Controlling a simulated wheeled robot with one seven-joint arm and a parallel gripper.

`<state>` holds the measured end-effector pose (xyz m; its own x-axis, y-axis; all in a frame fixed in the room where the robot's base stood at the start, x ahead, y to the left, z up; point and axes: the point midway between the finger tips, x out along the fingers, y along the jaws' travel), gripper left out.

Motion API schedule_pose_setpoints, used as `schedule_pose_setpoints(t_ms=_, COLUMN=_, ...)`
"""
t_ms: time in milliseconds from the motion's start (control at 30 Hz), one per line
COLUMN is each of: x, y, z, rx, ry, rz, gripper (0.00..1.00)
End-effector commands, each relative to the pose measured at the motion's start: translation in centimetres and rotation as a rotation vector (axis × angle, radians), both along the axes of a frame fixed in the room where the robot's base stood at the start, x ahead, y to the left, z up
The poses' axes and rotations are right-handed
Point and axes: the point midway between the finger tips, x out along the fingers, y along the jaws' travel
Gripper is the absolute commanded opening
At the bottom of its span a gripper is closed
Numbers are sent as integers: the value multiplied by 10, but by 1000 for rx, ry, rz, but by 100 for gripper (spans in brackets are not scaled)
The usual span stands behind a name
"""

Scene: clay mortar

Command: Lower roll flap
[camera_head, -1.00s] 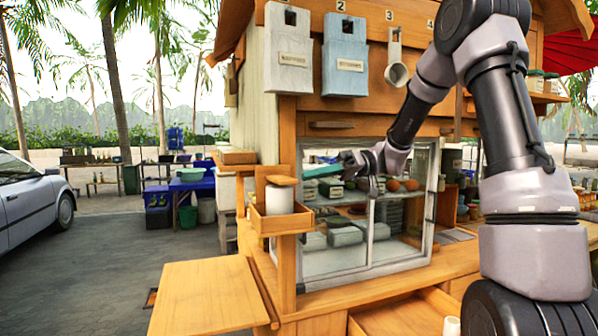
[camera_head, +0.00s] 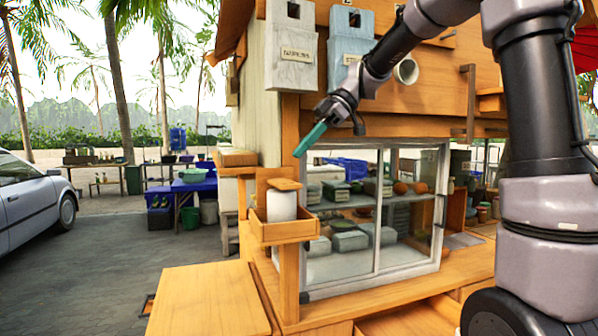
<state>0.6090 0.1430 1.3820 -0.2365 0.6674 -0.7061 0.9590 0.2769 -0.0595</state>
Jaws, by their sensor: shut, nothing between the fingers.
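A white roll (camera_head: 282,206) stands upright in a small wooden holder (camera_head: 272,232) at the cart's left front corner. A small wooden flap (camera_head: 285,184) sits over the roll's top, close to level; I cannot tell whether it touches the roll. My gripper (camera_head: 298,154), with teal fingers, is shut and empty. It points down and left, a little above the flap and apart from it in the picture.
A glass-fronted case (camera_head: 375,215) with stacked packets stands right of the holder. Grey and blue boxes (camera_head: 292,50) hang above. A wooden side shelf (camera_head: 208,300) extends at lower left, and a drawer (camera_head: 412,318) is open below the case.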

Motion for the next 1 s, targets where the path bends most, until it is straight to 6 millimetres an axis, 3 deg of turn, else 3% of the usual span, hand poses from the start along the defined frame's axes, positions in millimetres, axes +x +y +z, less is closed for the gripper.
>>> schedule_pose_setpoints(t_ms=67, x=-5, y=11, z=-12, rx=-1, ry=3, rz=2, gripper=0)
schedule_pose_setpoints(t_ms=300, x=-6, y=11, z=-45, rx=-1, ry=3, rz=-1, gripper=0)
schedule_pose_setpoints(t_ms=800, x=-6, y=10, z=-53, rx=0, ry=2, rz=-1, gripper=0)
schedule_pose_setpoints(t_ms=1000, x=-9, y=9, z=-73, rx=-1, ry=3, rz=-1, gripper=0)
